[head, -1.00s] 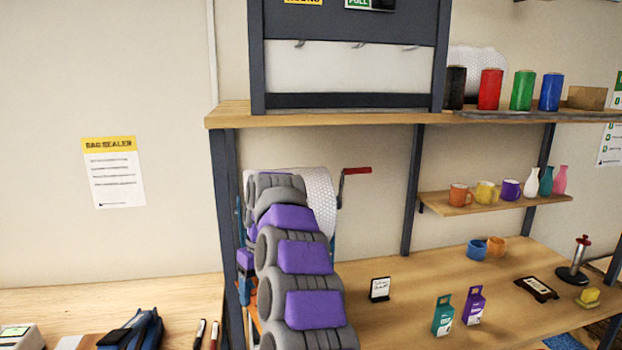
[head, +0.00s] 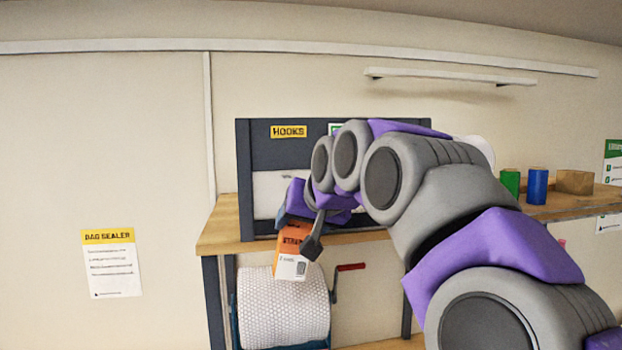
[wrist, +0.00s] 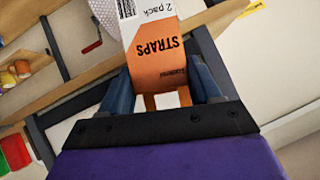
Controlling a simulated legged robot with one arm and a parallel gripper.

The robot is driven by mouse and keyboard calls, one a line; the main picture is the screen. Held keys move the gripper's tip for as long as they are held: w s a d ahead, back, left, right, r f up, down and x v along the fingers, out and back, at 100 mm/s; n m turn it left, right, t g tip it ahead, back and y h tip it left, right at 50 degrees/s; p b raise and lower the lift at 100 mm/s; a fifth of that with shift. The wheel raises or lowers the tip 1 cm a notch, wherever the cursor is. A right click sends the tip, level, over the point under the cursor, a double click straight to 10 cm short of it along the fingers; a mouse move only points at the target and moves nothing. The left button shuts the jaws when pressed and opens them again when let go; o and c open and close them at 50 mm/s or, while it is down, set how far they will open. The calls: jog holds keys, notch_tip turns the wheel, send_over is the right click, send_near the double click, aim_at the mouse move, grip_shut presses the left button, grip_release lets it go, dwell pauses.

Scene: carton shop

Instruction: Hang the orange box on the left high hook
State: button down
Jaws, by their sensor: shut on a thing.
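The orange box (head: 292,250), orange above and white below with "STRAPS" lettering, is held in my gripper (head: 308,217). It hangs slightly tilted in front of the shelf edge, below the hook frame's opening. In the wrist view the orange box (wrist: 155,50) sits between the two blue fingers of my gripper (wrist: 160,88), which are shut on it. The dark hook frame (head: 243,185) with the yellow "HOOKS" sign (head: 289,132) stands on the upper shelf behind my gripper. No hook can be made out now; my arm covers much of the frame.
The wooden upper shelf (head: 222,232) has its front edge just behind the box. A bubble-wrap roll (head: 284,308) with a red-handled crank (head: 351,267) is below. Green (head: 510,183) and blue (head: 537,185) rolls stand at right.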

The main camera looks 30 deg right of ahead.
jog(key=s+a+r, duration=0.2)
jog(key=a+r, duration=0.3)
jog(key=shift+t+h, duration=0.3)
jog(key=shift+t, duration=0.1)
jog(key=d, duration=0.2)
jog(key=w+d+p, duration=0.1)
jog(key=d, duration=0.2)
jog(key=shift+w+d+f, duration=0.2)
jog(key=shift+w+d, duration=0.1)
jog(key=shift+d, duration=0.05)
jog(key=shift+w, duration=0.2)
jog(key=w+a+p, duration=0.1)
jog(key=w+a, duration=0.1)
jog(key=a, duration=0.3)
jog(key=w+d+f+p, duration=0.1)
jog(key=w+d, duration=0.3)
jog(key=w, duration=0.1)
jog(key=shift+w+d+p, duration=0.2)
jog(key=shift+d+p, duration=0.15)
